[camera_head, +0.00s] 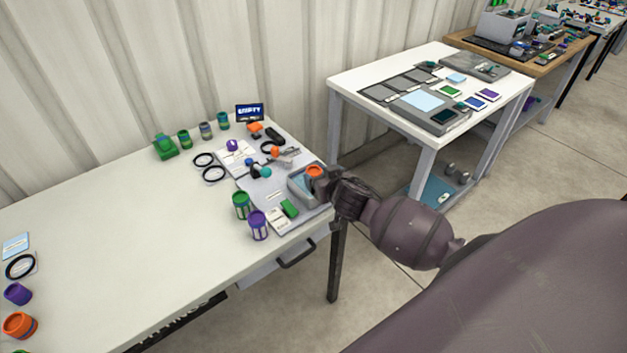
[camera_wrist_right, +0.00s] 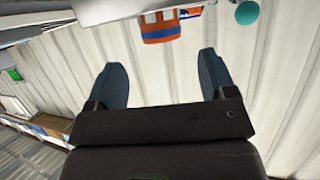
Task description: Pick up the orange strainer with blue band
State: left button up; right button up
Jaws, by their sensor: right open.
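The orange strainer with a blue band (camera_wrist_right: 160,30) shows at the top of the right wrist view, ahead of the gap between my fingers and apart from them. In the head view, an orange round top (camera_head: 314,170) shows at the small grey bin (camera_head: 297,194), beside my right gripper (camera_head: 326,188); it looks like the same strainer, its lower part hidden. My right gripper, open and empty between its fingers, also shows in the right wrist view (camera_wrist_right: 160,78). A similar orange piece with a dark band (camera_head: 19,325) stands at the table's lower left. My left gripper is out of view.
A green canister (camera_head: 241,205) and a purple canister (camera_head: 258,225) stand left of the bin. Black rings (camera_head: 213,174) and several small parts lie behind. The middle of the white table (camera_head: 120,240) is clear. A second table (camera_head: 350,85) stands at the right.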

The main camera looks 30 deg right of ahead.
aim_at(314, 171)
jog(key=shift+x, duration=2.85)
jog(key=shift+a+f, duration=0.15)
jog(key=c, duration=1)
